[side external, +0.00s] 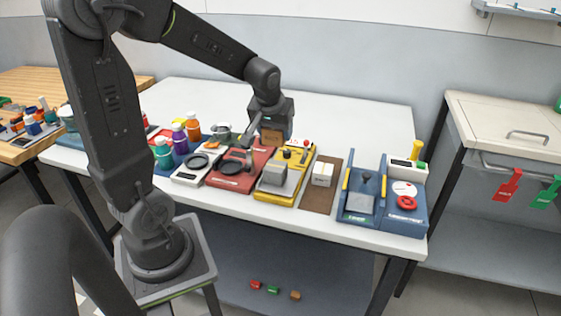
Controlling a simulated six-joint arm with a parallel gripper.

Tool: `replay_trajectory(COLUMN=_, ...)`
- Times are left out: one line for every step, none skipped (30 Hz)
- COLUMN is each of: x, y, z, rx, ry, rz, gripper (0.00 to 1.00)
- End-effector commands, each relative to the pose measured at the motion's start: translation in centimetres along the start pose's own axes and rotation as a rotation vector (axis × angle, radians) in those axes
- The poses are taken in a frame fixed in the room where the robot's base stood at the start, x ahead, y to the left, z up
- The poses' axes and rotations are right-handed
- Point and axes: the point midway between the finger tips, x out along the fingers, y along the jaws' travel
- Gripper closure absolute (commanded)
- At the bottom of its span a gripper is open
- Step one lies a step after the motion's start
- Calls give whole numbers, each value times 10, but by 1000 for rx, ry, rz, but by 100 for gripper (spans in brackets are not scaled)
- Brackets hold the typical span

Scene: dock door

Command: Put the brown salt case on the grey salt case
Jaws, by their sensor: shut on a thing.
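My gripper (270,121) is shut on a small brown case (271,137) and holds it in the air, at the back edge of the red and yellow stations. The lettering on the case is too small to read. A grey box-shaped block (274,174) sits on the yellow station (272,193), in front of and below the held case. I cannot tell for sure whether this block is the grey salt case. The held case is apart from it.
A red station (236,181) with a dark lever lies left of the yellow one. A white box (323,172) sits on a brown mat (318,198) to the right. Blue stations (361,215) stand at the right end. The back of the white table (350,120) is clear.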

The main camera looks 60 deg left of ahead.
Motion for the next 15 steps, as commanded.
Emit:
replay_trajectory(x=1, y=-2, z=1, rx=-7, ry=-2, rz=-4, gripper=69)
replay_trajectory(x=5, y=-2, z=3, rx=-9, ry=-5, rz=-6, gripper=69)
replay_trajectory(x=11, y=-2, z=6, rx=-11, ry=-7, rz=-6, gripper=69)
replay_trajectory(x=15, y=-2, z=8, rx=-10, ry=-9, rz=-6, gripper=69)
replay_trajectory(x=19, y=-2, z=10, rx=-9, ry=-7, rz=-6, gripper=69)
replay_trajectory(x=24, y=-2, z=12, rx=-8, ry=-7, rz=-6, gripper=69)
replay_trajectory(x=27, y=-2, z=12, rx=-9, ry=-6, rz=-6, gripper=69)
replay_trajectory(x=29, y=-2, z=13, rx=-10, ry=-5, rz=-5, gripper=69)
replay_trajectory(x=32, y=-2, z=15, rx=-10, ry=-5, rz=-6, gripper=69)
replay_trajectory(x=35, y=-2, z=16, rx=-9, ry=-5, rz=-5, gripper=69)
replay_trajectory(x=39, y=-2, z=17, rx=-8, ry=-6, rz=-6, gripper=69)
replay_trajectory(x=44, y=-2, z=20, rx=-9, ry=-6, rz=-5, gripper=69)
replay_trajectory(x=48, y=-2, z=22, rx=-9, ry=-7, rz=-5, gripper=69)
replay_trajectory(x=53, y=-2, z=24, rx=-8, ry=-8, rz=-6, gripper=69)
replay_trajectory(x=58, y=-2, z=26, rx=-8, ry=-7, rz=-6, gripper=69)
